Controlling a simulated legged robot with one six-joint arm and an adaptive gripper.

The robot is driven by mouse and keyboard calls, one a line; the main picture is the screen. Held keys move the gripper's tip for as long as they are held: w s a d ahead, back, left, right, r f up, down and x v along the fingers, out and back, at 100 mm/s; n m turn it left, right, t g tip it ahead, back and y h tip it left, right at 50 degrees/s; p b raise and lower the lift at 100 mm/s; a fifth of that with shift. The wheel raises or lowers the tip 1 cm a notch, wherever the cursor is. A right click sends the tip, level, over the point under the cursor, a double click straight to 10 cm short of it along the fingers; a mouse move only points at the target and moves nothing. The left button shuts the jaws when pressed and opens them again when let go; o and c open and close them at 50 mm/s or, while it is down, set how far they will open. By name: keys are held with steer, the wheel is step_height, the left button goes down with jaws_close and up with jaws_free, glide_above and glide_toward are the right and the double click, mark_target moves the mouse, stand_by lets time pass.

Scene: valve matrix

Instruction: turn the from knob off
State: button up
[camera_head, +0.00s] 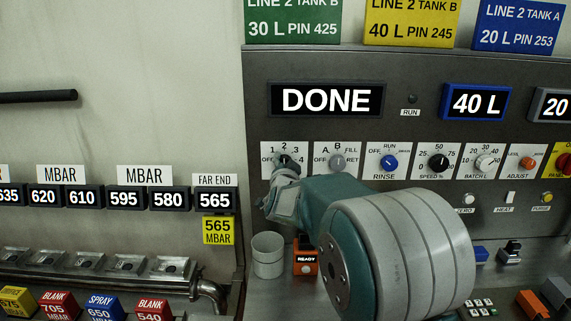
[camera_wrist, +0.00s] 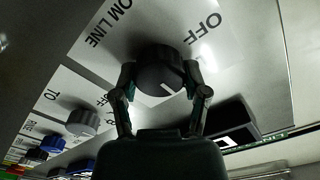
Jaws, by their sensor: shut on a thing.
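The from knob (camera_wrist: 158,72) is a dark round knob on a white plate in the wrist view. "OM LINE" and "OFF" are printed on its plate. Its white pointer line faces the lower right, not the OFF print at upper right. My gripper (camera_wrist: 161,82) has one finger on each side of the knob and is shut on it. In the head view, the from knob (camera_head: 284,160) is the leftmost on the panel, marked OFF and 1 to 4. My gripper (camera_head: 285,170) is in front of it and partly hides it.
The TO knob (camera_head: 337,162) and the blue RINSE knob (camera_head: 389,162) sit close on the right. A screen (camera_head: 326,99) above reads DONE. A grey cup (camera_head: 268,255) and an orange READY box (camera_head: 306,262) stand below my arm.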

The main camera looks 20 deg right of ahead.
steer(key=shift+a+f+n, duration=0.1)
steer(key=shift+f+n, duration=0.1)
steer(key=shift+n, duration=0.2)
steer(key=n, duration=0.3)
steer(key=shift+n, duration=0.4)
steer(key=n, duration=0.4)
steer(key=shift+a+f+n, duration=0.1)
steer(key=shift+a+n, duration=0.05)
steer(key=shift+n, duration=0.15)
steer(key=n, duration=0.4)
steer(key=shift+f, duration=0.1)
steer(key=n, duration=0.4)
steer(key=shift+w+a+n, duration=0.1)
steer(key=shift+n, duration=0.2)
steer(key=o, duration=1.1)
steer(key=shift+o, duration=0.2)
steer(key=shift+r, duration=0.2)
